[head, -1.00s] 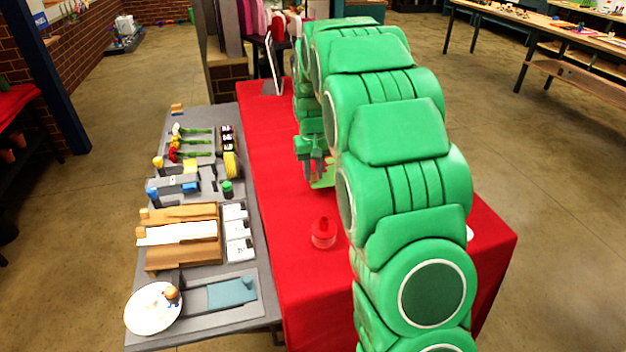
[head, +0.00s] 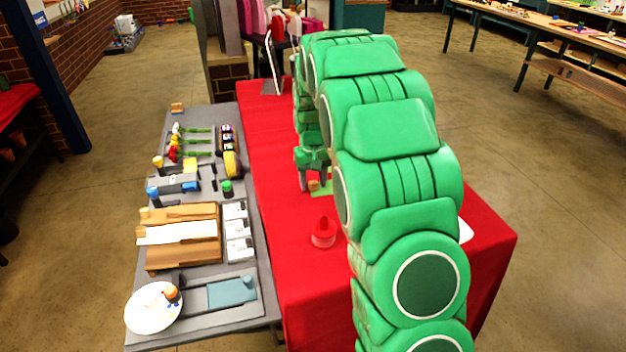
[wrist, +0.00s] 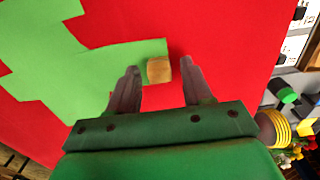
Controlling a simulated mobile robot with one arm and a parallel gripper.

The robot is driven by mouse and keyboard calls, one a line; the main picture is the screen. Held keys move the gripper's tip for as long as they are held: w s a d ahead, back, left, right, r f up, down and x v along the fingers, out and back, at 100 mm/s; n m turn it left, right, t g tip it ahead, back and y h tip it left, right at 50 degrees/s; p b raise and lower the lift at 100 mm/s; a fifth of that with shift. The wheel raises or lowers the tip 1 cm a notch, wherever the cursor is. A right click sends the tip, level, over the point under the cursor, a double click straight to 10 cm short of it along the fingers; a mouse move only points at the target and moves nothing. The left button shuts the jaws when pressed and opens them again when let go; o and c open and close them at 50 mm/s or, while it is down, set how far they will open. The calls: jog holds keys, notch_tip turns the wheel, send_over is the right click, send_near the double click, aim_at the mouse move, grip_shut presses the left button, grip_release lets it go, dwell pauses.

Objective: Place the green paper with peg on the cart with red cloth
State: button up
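The green paper (wrist: 60,62) lies on the red cloth (wrist: 225,25) in the wrist view, with a stepped outline. Its small wooden peg (wrist: 159,69) stands at one end of it. My gripper (wrist: 159,66) is open, with one finger on each side of the peg and a narrow gap on both sides. In the head view, my gripper (head: 314,184) is low over the red-covered cart (head: 285,225); the peg (head: 313,185) and a bit of green paper (head: 325,187) show at its fingers. My arm hides the rest of the paper there.
A red bottle (head: 323,232) stands on the cloth nearer the camera. A metal stand (head: 272,65) is at the far end. The grey table (head: 258,275) to the left holds flowers, tape, wooden trays and a white plate (head: 153,308).

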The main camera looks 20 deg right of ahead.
notch_tip(320, 180, up, 12)
jog(key=s+a+r+g, duration=0.1)
jog(key=s+a+r, duration=0.1)
jog(key=s, duration=1)
jog(key=s+a+r, duration=0.2)
jog(key=s+r, duration=0.1)
jog(key=s, duration=1)
jog(key=s+f, duration=0.2)
jog(key=s, duration=0.8)
jog(key=s+a+f, duration=0.1)
jog(key=s+f, duration=0.1)
jog(key=s, duration=0.9)
jog(key=shift+a+f+g, duration=0.2)
jog(key=shift+g, duration=0.2)
jog(key=shift+o, duration=0.4)
